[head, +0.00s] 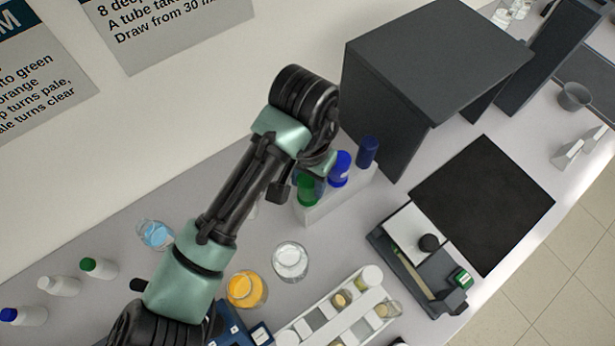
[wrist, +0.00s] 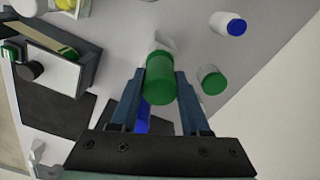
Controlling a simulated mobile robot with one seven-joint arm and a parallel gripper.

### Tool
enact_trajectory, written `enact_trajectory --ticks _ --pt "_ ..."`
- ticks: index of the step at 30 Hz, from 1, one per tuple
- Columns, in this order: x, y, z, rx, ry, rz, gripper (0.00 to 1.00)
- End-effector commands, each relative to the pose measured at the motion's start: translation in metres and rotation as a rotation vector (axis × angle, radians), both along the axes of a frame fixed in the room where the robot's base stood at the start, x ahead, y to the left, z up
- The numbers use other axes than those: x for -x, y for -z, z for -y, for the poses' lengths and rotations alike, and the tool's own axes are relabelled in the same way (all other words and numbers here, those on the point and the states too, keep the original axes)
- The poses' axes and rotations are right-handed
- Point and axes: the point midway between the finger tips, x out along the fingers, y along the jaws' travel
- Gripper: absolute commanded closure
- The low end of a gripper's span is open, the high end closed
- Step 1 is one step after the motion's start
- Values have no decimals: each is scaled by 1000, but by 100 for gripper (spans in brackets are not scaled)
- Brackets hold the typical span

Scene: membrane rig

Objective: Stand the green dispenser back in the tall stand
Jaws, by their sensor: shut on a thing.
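The green dispenser (wrist: 160,82) is between the two fingers of my gripper (wrist: 160,75) in the wrist view, and the fingers are shut on it. In the head view the green dispenser (head: 306,190) shows at the left end of the white tall stand (head: 338,197), below my gripper (head: 305,178). The frames do not show clearly whether its lower end sits in the stand or above it. A blue dispenser (head: 340,168) and a dark blue one (head: 368,152) stand upright to its right. My wrist partly hides the stand's left end.
A clear beaker (head: 290,262) and an orange one (head: 247,290) are in front. A black mat (head: 482,205) and a dark tray (head: 385,245) lie to the right. A green-topped vessel (wrist: 211,80) is near the fingers.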

Motion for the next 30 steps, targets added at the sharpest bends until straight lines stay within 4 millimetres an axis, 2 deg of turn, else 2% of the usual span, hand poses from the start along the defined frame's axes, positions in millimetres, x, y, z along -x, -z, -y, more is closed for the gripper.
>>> enact_trajectory --ticks 28,29,30 --pt "0 8 0 0 0 0 100" --pt "0 8 0 0 0 0 52" --pt "0 8 0 0 0 0 45"
